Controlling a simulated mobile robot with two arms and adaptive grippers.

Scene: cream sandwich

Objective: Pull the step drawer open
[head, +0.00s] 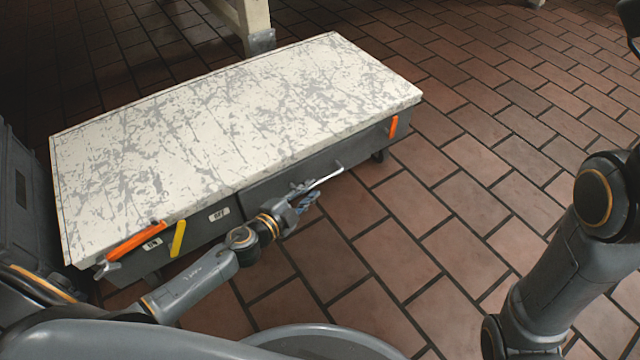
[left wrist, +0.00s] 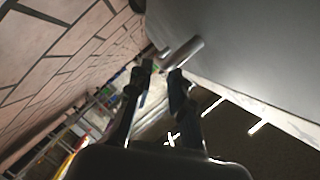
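The step (head: 235,115) is a long low grey box with a worn cream top, in the head view. Its grey drawer front (head: 262,196) sits under the top's long near edge, with no clear gap showing. A silvery bar handle (head: 328,177) sticks out from that front; it also shows in the left wrist view (left wrist: 184,53). My left gripper (head: 306,198) is at the handle. In the left wrist view its two fingertips (left wrist: 162,70) are apart, with the bar just at or beyond them; I cannot tell whether they touch it. My right gripper is not seen.
Orange bars (head: 135,241) and a yellow bar (head: 178,238) are on the step's near side. A grey case (head: 22,190) stands at the left. A pale post (head: 252,20) is behind the step. The brown tiled floor (head: 420,225) in front and to the right is clear.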

